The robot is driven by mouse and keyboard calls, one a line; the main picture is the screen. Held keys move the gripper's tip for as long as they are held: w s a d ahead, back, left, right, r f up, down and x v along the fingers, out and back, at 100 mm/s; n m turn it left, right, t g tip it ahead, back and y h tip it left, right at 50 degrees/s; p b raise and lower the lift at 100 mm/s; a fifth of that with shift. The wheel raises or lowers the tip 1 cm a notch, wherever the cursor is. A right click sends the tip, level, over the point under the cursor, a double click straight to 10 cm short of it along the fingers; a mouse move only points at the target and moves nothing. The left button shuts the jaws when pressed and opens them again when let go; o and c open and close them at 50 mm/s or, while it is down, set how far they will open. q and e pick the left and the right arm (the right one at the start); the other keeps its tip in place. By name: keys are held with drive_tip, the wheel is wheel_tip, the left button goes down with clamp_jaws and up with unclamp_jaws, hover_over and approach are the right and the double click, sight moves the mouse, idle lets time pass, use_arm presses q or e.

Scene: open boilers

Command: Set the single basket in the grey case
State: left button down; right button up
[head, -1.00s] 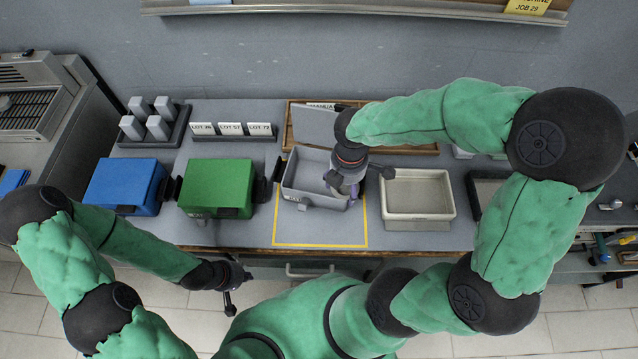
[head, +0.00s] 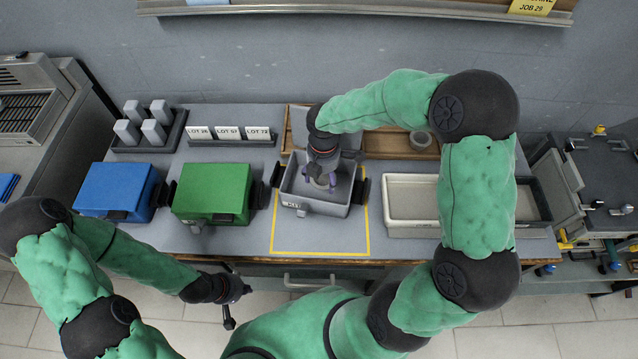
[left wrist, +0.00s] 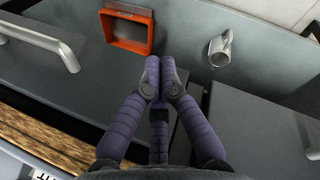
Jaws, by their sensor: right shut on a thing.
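The grey case (head: 318,209) stands open on the bench inside a yellow outline. My right gripper (head: 326,182) points down into its opening, near the middle. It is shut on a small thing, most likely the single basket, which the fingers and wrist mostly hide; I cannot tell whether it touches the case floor. A round grey basket-like ring (head: 421,140) sits in the wooden tray behind. My left gripper (head: 230,298) is low in front of the bench edge. In the left wrist view its purple fingers (left wrist: 160,66) are together and empty.
A green case (head: 212,191) and a blue case (head: 117,188) stand closed to the left. A pale bin (head: 411,216) stands to the right, and a wooden tray (head: 392,143) lies behind. Lot cards (head: 229,133) stand at the back.

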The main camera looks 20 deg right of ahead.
sight(319, 182)
drive_tip(key=shift+w+a+f+b, duration=0.15)
drive_tip(key=shift+w+f+b, duration=0.2)
drive_tip(key=shift+w+f, duration=0.65)
drive_tip(key=shift+f+b, duration=0.5)
drive_tip(key=shift+f, duration=1.2)
drive_tip(key=shift+f, duration=0.1)
drive_tip(key=o, duration=1.1)
drive_tip(key=shift+c, duration=0.2)
wheel_tip(319, 182, up, 12)
drive_tip(key=p, duration=0.3)
drive_tip(key=shift+p, duration=0.35)
